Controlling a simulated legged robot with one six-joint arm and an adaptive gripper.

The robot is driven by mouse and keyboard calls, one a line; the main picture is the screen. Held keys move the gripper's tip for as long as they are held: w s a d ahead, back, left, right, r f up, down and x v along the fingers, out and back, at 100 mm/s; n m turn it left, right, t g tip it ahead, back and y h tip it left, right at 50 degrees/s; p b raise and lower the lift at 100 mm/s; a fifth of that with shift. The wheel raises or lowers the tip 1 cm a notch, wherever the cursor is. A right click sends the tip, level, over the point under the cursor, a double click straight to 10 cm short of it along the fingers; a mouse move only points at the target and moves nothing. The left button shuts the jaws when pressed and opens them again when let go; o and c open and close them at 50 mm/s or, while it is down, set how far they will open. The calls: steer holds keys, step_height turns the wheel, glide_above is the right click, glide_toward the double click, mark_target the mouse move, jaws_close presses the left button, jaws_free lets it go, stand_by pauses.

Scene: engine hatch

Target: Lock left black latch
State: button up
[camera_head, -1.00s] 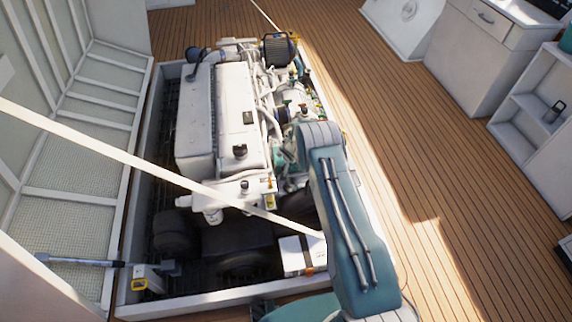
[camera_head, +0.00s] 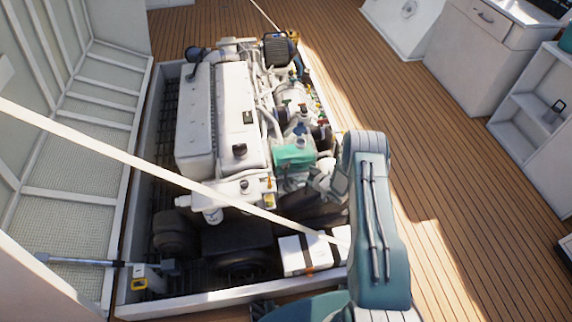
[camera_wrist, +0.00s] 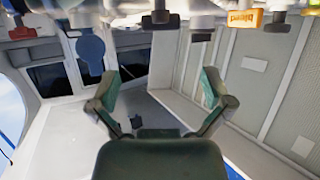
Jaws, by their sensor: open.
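My gripper (camera_wrist: 160,82) is open in the wrist view, with its two green-grey fingers spread and nothing between them. In the head view my gripper (camera_head: 325,182) is partly hidden by my arm, above the right side of the engine near a teal container (camera_head: 294,156). I cannot make out for certain which part is the left black latch. Small black fittings show at the top of the wrist view, one near the middle (camera_wrist: 160,17) and one to its right (camera_wrist: 203,36). No contact with either shows.
The white engine (camera_head: 212,115) stands in the open hatch well (camera_head: 140,200). A pale bar (camera_head: 130,160) crosses the head view.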

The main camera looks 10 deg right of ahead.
mark_target(287, 164)
steer(key=shift+x, duration=5.4)
steer(key=shift+r, duration=0.1)
steer(key=c, duration=1)
